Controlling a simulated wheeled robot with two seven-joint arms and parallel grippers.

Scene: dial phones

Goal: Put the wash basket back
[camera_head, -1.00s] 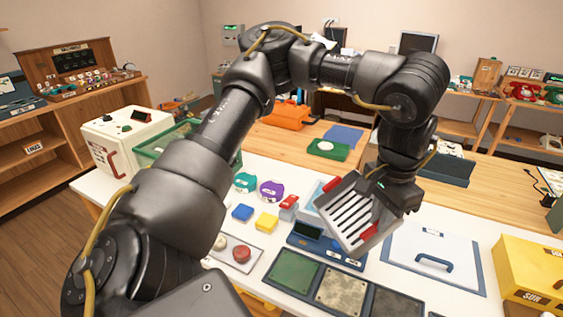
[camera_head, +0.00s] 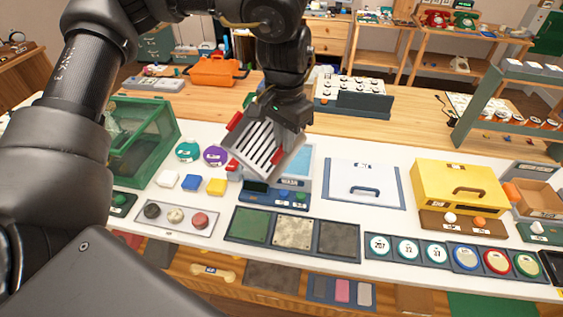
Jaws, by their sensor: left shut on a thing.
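The wash basket (camera_head: 262,147) is a pale grey slotted tray with red grips at its sides. My left gripper (camera_head: 277,128) is shut on it and holds it tilted above the table. The wash station (camera_head: 297,164), a blue-grey unit with a light blue basin and a "WASH" label, is just behind and to the right of the basket, partly hidden by it. I cannot tell whether basket and station touch. My right gripper is not in view.
A green see-through box (camera_head: 142,140) stands at the left. Coloured blocks (camera_head: 192,183) and round purple and teal pieces lie left of the basket. A white lidded panel (camera_head: 363,184) and a yellow box (camera_head: 458,188) are at the right. Three textured pads (camera_head: 292,232) lie in front.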

